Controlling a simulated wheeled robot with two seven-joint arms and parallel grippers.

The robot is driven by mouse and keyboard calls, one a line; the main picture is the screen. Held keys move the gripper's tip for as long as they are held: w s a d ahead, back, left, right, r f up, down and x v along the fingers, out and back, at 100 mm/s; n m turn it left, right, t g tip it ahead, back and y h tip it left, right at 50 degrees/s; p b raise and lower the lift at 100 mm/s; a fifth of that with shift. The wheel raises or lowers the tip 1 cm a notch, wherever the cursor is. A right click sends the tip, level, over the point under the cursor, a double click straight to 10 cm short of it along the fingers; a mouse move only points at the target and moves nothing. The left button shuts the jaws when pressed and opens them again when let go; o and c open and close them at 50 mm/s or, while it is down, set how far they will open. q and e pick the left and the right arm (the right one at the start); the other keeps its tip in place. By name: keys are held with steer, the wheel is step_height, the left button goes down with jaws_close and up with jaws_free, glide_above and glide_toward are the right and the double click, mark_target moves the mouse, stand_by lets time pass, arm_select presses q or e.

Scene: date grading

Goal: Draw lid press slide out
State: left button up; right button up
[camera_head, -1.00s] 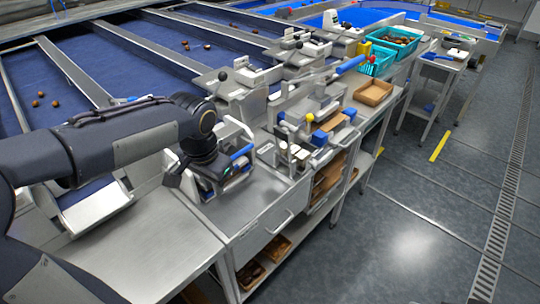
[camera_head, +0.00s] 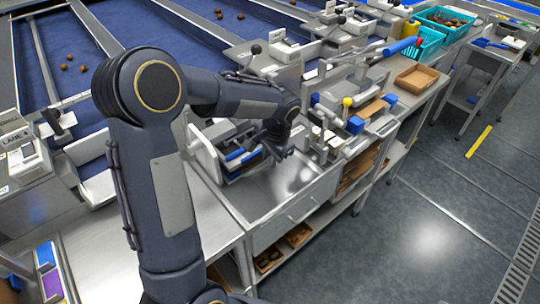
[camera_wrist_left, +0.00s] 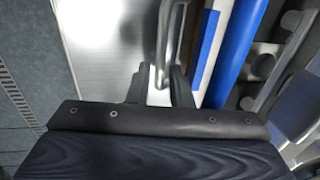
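My left gripper (camera_head: 280,152) is low over the steel bench, at the right side of a fixture with a pale frame (camera_head: 203,155) and blue bars (camera_head: 236,155). I cannot tell for sure that this fixture is the lid press. In the left wrist view the dark fingers (camera_wrist_left: 160,88) stand apart, with a thin metal bar (camera_wrist_left: 164,45) reaching down to the gap between them. Contact with the bar cannot be made out. A thick blue bar (camera_wrist_left: 236,45) runs just right of the fingers. My forearm hides part of the fixture. My right gripper is not in view.
Right of the gripper stands another fixture with a yellow knob (camera_head: 347,102) and blue blocks (camera_head: 355,125). A brown tray (camera_head: 417,78) and teal crates (camera_head: 445,20) are farther back. The bench top (camera_head: 285,180) in front of the gripper is bare. Blue lanes with several dates lie behind.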

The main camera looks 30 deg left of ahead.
arm_select(q)
steer(key=shift+c, duration=0.3)
jaws_close()
steer(key=s+d+b, duration=0.1)
steer(key=s+d, duration=0.2)
steer(key=d, duration=0.4)
steer(key=s+d+b, duration=0.2)
steer(key=s+d, duration=0.1)
steer(key=d, duration=0.4)
steer(key=shift+d, duration=0.35)
steer(key=shift+c, duration=0.2)
jaws_free()
steer(key=shift+o, duration=0.5)
steer(key=shift+d, duration=0.15)
